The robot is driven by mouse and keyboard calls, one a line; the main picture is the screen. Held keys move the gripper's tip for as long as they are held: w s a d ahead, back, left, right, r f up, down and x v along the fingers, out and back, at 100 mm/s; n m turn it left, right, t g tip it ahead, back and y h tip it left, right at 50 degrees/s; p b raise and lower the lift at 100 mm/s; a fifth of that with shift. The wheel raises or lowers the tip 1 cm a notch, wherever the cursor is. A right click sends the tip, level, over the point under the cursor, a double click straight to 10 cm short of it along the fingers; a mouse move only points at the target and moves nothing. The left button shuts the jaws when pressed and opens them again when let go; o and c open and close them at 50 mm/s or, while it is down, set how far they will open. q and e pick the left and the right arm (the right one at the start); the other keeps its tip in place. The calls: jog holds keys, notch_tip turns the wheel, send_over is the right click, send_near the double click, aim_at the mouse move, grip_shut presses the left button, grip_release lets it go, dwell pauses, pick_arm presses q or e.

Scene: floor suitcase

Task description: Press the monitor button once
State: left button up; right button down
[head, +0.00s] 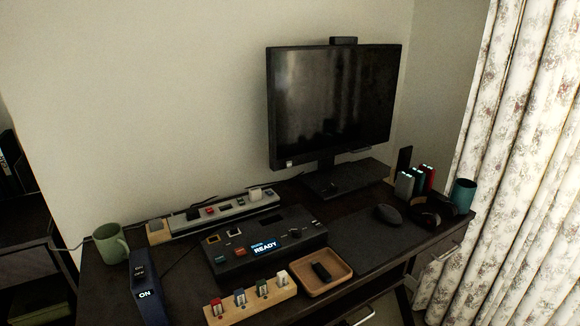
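The monitor (333,105) stands on the back right of the dark desk, its screen dark apart from faint reflections. A small light mark (289,163) shows at the lower left of its bezel; I cannot tell whether it is a button. A dark console (225,262) in the middle of the desk has several coloured buttons and a lit display (264,248) reading "READY". The button labels are too small to read. Neither of my grippers is in view.
A green mug (110,243) and a dark blue box marked "ON" (147,290) stand at the left. A power strip (225,211) lies behind the console. A wooden block with switches (250,303), a wooden tray (337,281), a mouse (388,214) and a teal cup (463,194) are also on the desk.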

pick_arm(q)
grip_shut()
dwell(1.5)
